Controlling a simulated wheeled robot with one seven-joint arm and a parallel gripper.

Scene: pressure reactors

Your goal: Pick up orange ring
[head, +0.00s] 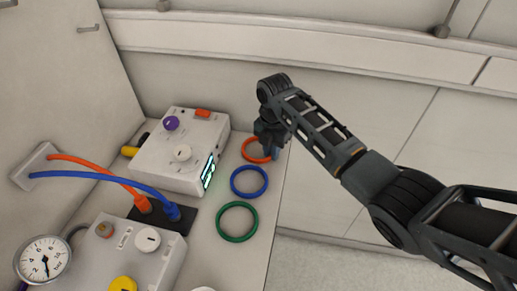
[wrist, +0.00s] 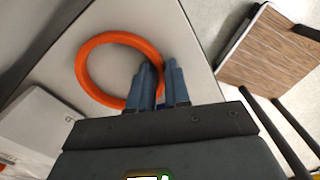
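The orange ring (head: 256,158) lies at the far end of the row of rings on the bench, partly hidden behind my gripper (head: 268,150). In the wrist view the orange ring (wrist: 84,62) lies flat on the pale surface. My gripper's two blue-grey fingers (wrist: 160,72) are close together, one inside the ring and one outside it, with the rim's right side between them. They look shut on the rim, with little or no gap. The ring appears to rest on the bench.
A blue ring (head: 249,193) and a green ring (head: 221,229) lie nearer on the bench. A white control box (head: 165,160) stands left of the rings. Another box (head: 110,258), cables and a gauge (head: 43,262) are at the lower left. The bench edge is just right of the rings.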

